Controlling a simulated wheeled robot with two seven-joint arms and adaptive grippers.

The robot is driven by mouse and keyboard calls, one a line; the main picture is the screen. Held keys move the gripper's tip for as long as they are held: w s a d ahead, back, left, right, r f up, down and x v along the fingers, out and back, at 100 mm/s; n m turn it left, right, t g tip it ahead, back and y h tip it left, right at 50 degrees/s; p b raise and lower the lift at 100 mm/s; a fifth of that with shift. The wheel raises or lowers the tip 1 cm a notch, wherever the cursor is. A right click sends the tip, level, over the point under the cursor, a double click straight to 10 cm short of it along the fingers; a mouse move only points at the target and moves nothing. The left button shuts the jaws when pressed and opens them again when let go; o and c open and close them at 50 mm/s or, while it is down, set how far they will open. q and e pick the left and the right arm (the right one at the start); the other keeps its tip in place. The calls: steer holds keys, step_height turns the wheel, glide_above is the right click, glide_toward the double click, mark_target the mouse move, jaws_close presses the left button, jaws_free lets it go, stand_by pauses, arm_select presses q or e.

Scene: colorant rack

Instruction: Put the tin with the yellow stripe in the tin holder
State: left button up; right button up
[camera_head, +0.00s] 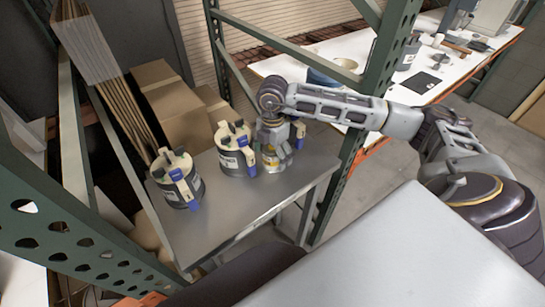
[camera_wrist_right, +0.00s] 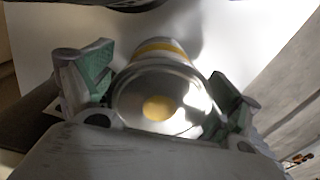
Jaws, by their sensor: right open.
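The tin with the yellow stripe (camera_wrist_right: 160,92) shows in the right wrist view, with a silver lid and a yellow dot on top. It sits between the two fingers of my right gripper (camera_wrist_right: 160,88), which is open around it. In the head view my right gripper (camera_head: 275,152) points down over the grey metal shelf (camera_head: 240,205), right of the middle canister. A bit of yellow shows between its fingers, mostly hidden by them. I cannot make out the tin holder with certainty. My left gripper is not in view.
Dark canisters with white and blue fittings stand on the shelf: one at the left (camera_head: 178,182), one in the middle (camera_head: 234,152) close beside the gripper. Green rack posts (camera_head: 385,60) frame the shelf. Cardboard boxes (camera_head: 165,105) are behind. The shelf's front is clear.

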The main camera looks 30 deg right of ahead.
steer(key=c, duration=1.8)
steer(key=shift+r, duration=0.45)
step_height(320, 180, up, 17)
stand_by(1.2)
stand_by(0.8)
